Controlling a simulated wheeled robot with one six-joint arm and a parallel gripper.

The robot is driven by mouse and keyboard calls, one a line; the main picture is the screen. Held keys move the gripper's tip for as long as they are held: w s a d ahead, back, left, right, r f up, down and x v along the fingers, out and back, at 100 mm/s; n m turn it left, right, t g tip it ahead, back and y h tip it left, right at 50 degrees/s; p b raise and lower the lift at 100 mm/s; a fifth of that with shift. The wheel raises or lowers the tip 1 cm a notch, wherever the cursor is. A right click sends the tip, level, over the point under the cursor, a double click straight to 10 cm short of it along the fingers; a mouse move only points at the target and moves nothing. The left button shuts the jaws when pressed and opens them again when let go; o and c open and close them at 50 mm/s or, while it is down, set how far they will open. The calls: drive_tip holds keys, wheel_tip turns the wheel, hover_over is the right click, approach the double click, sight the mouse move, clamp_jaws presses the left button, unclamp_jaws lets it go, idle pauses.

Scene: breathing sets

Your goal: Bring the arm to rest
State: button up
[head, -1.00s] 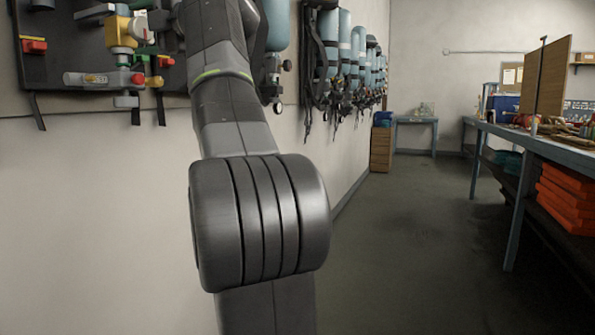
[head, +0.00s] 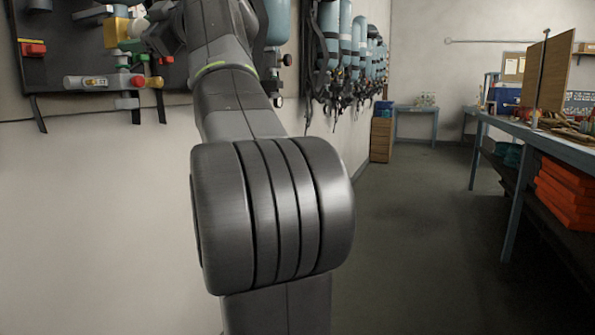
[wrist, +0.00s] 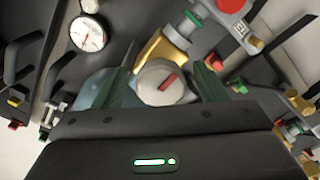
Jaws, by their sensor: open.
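My gripper (wrist: 163,72) is open in the wrist view, its two dark green fingers spread apart. A round grey knob (wrist: 166,84) with a red mark shows between the fingers; I cannot tell whether they touch it. A brass fitting (wrist: 160,48) lies just behind the knob. In the head view my arm rises through the middle and bends left towards the dark wall board (head: 75,62). The gripper's fingers cannot be made out there.
The board carries valves, a pressure gauge (wrist: 87,34) and a clear cylinder (head: 100,82). Breathing sets with blue cylinders (head: 328,35) hang along the wall to the right. A workbench (head: 556,143) with orange cases (head: 568,190) stands at right. The floor (head: 415,230) between is clear.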

drive_tip(key=shift+m+p, duration=0.35)
drive_tip(key=shift+m, duration=0.95)
drive_tip(key=shift+r, duration=0.1)
